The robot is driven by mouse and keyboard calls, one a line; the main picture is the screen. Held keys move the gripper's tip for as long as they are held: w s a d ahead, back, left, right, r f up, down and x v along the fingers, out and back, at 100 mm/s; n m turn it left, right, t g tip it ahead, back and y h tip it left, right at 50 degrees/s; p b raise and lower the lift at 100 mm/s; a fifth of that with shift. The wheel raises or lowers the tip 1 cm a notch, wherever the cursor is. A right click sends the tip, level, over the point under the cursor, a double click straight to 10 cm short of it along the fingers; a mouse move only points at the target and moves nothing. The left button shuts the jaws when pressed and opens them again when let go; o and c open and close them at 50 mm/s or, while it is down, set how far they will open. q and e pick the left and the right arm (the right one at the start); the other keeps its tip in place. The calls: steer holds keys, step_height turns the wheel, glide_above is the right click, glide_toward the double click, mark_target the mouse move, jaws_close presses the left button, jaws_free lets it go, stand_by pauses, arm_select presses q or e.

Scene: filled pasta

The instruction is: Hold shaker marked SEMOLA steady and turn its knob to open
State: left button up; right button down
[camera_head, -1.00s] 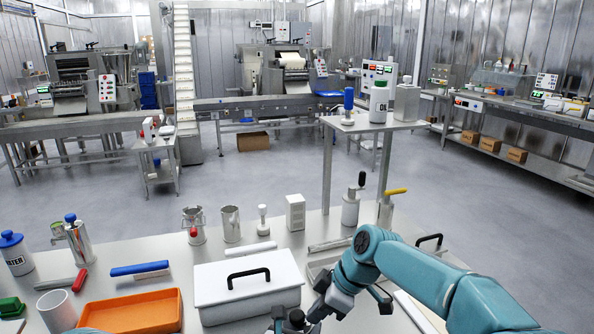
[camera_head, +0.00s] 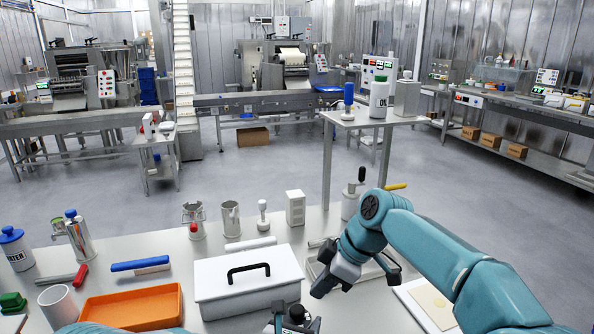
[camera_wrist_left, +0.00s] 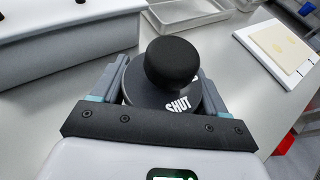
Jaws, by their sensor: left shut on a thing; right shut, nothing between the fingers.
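The shaker shows in the left wrist view as a dark round lid (camera_wrist_left: 142,92) with a black knob (camera_wrist_left: 170,62) on top. The lid carries the word SHUT; no SEMOLA marking is visible. My left gripper (camera_head: 294,325) is shut around the shaker, one finger on each side of the lid. In the head view the knob (camera_head: 297,313) shows at the bottom edge, and the shaker's body is hidden. My right gripper (camera_head: 324,287) is shut and empty, above and to the right of the knob, apart from it.
A white lidded box (camera_head: 222,299) with a black handle stands just left of the shaker. An orange tray (camera_head: 127,310) lies further left. A white board (camera_head: 408,298) with a pale sheet lies at right.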

arm_select(q)
steer(key=o, duration=1.3)
